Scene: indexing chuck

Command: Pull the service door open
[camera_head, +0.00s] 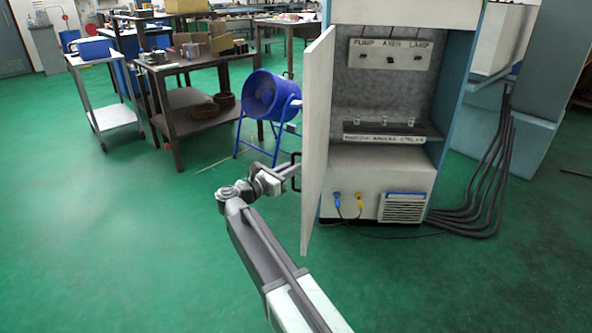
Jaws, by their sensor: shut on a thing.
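The service door (317,150) is a pale panel standing swung out from the left side of the cabinet (458,105). I see it nearly edge-on. Its dark handle (296,157) is on the door's left-facing side. My gripper (291,172) reaches the door from the left at handle height and is shut on the handle. The fingertips are small and partly hidden at the handle. The cabinet interior is exposed, with a panel of labelled switches (390,54) and a lower shelf with a labelled strip (384,138).
A blue drum fan (268,97) on a stand is behind the door to the left. A brown workbench (180,125) and a white trolley (100,118) stand farther left. Dark cables (487,185) run along the floor right of the cabinet. Green floor (120,250) is clear at the front left.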

